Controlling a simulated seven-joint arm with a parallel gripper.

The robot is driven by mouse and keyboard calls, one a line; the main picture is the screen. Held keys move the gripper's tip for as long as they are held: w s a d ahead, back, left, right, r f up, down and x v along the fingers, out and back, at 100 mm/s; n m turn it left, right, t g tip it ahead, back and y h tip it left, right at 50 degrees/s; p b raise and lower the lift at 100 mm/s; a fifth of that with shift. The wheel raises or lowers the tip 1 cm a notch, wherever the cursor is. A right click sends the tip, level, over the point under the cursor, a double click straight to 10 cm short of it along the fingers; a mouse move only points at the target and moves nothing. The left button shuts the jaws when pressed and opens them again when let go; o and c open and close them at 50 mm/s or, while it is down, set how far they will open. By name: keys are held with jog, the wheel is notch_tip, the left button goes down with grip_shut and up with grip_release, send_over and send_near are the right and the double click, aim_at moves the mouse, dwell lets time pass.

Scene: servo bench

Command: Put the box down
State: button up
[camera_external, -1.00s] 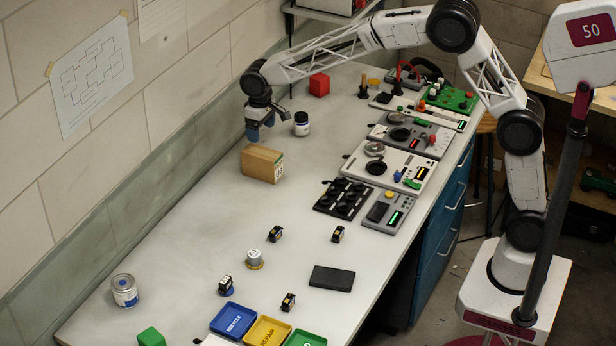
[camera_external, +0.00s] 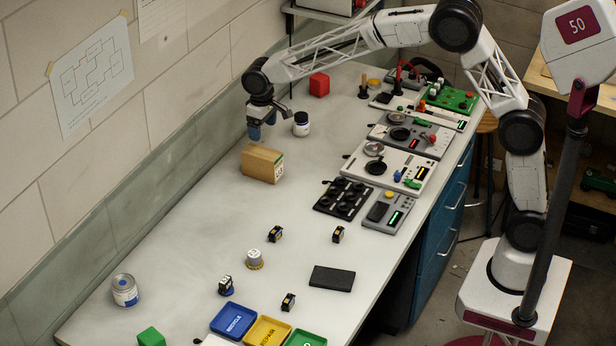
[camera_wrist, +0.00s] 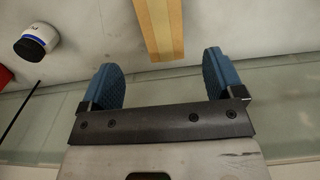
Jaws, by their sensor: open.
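The brown box (camera_external: 262,164) stands on the bench top, with a white label on its right end. In the wrist view the box (camera_wrist: 160,25) lies just beyond the fingertips, between their lines, with a paler strip along it. My gripper (camera_external: 254,130) is open and empty, above and slightly behind the box in the external view. In the wrist view its two blue fingers stand wide apart (camera_wrist: 163,78) with nothing between them. The fingers look clear of the box.
Test devices (camera_external: 390,169) line the right side. The wall (camera_external: 100,235) runs close along the left. Bench space in front of the box is clear.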

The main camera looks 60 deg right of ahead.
jog(key=s+d+r, duration=0.3)
jog(key=s+r, duration=0.1)
jog(key=s, duration=0.5)
jog(key=s+d+r+t, duration=0.15)
jog(key=s+r, duration=0.35)
jog(key=s, duration=0.5)
jog(key=s+d+r, duration=0.3)
jog(key=s+r, duration=0.1)
jog(key=s, duration=0.5)
jog(key=s+d+f, duration=0.2)
jog(key=s, duration=1.2)
jog(key=s+d+f+t, duration=0.1)
jog(key=s+f, duration=0.1)
jog(key=s, duration=1.2)
jog(key=shift+d, duration=0.35)
